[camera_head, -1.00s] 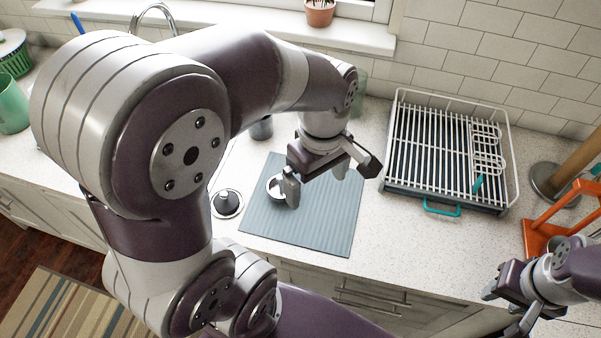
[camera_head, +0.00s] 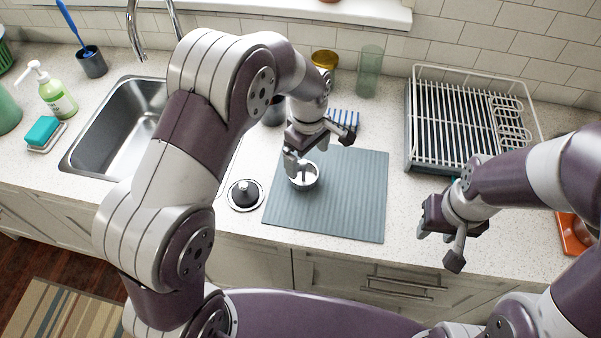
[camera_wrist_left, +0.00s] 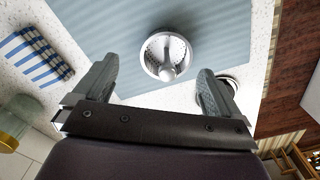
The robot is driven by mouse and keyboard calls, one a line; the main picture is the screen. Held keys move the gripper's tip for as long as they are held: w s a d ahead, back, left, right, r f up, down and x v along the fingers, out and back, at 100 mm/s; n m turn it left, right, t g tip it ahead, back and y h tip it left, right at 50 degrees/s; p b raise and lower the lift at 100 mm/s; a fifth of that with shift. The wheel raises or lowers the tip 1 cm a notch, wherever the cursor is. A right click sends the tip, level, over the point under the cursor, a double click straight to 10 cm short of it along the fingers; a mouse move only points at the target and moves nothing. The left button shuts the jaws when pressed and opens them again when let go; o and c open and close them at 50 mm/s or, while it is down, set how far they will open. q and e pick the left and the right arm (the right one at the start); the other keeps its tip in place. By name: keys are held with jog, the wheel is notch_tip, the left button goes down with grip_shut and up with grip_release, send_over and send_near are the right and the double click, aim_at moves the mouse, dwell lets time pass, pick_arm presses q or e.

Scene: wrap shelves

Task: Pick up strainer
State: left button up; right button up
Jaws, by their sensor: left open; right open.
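The strainer (camera_head: 304,176) is a small round metal basket with a knob in its middle. It sits on the left part of the grey-blue ribbed mat (camera_head: 345,210). In the left wrist view the strainer (camera_wrist_left: 167,55) lies ahead of the fingertips, near the middle between them. My left gripper (camera_head: 318,152) is open and empty, above and just behind the strainer; its two fingers (camera_wrist_left: 160,82) show spread apart in the left wrist view. My right gripper (camera_head: 437,246) is open and empty, over the counter front to the right of the mat.
A black stopper (camera_head: 245,195) sits left of the mat, beside the sink (camera_head: 120,130). A striped cloth (camera_head: 344,119), a green glass (camera_head: 369,72) and a yellow-lidded jar (camera_head: 324,62) stand behind. A dish rack (camera_head: 465,125) is at the right.

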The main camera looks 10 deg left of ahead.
aim_at(302, 162)
pick_arm(q)
jog(key=f, duration=0.3)
jog(key=a+f+p, duration=0.1)
jog(key=shift+s+f, duration=0.15)
jog(key=shift+s, duration=0.2)
jog(key=shift+w+d+f, duration=0.1)
jog(key=shift+f, duration=0.25)
